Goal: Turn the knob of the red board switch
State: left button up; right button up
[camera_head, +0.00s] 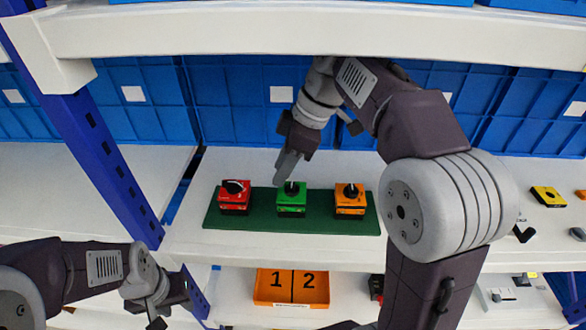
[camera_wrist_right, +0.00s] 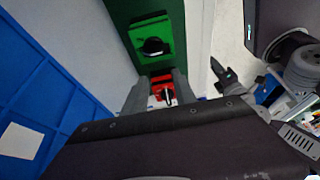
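The red switch (camera_head: 235,208) with a black knob (camera_head: 236,187) is the leftmost of three switches on a dark green board (camera_head: 263,220). It also shows in the right wrist view (camera_wrist_right: 160,79), framed between my two fingers, with its black knob (camera_wrist_right: 167,96) visible. My right gripper (camera_head: 284,177) hangs above the board, close to the green switch in the head picture. In the wrist view its fingers (camera_wrist_right: 159,85) are spread, with nothing held. My left gripper (camera_head: 158,322) is low at the left, away from the board and partly cut off; its opening is unclear.
The green switch (camera_head: 291,210) and orange switch (camera_head: 351,211) stand beside the red one. An orange tray (camera_head: 291,304) marked 1 and 2 sits on the lower shelf. A blue post (camera_head: 101,150) is left of the board; a white shelf beam (camera_head: 300,36) runs above.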

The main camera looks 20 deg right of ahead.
jog(key=shift+s+d, duration=0.2)
jog(key=shift+d, duration=0.35)
jog(key=shift+s+d, duration=0.15)
jog(key=shift+d, duration=0.4)
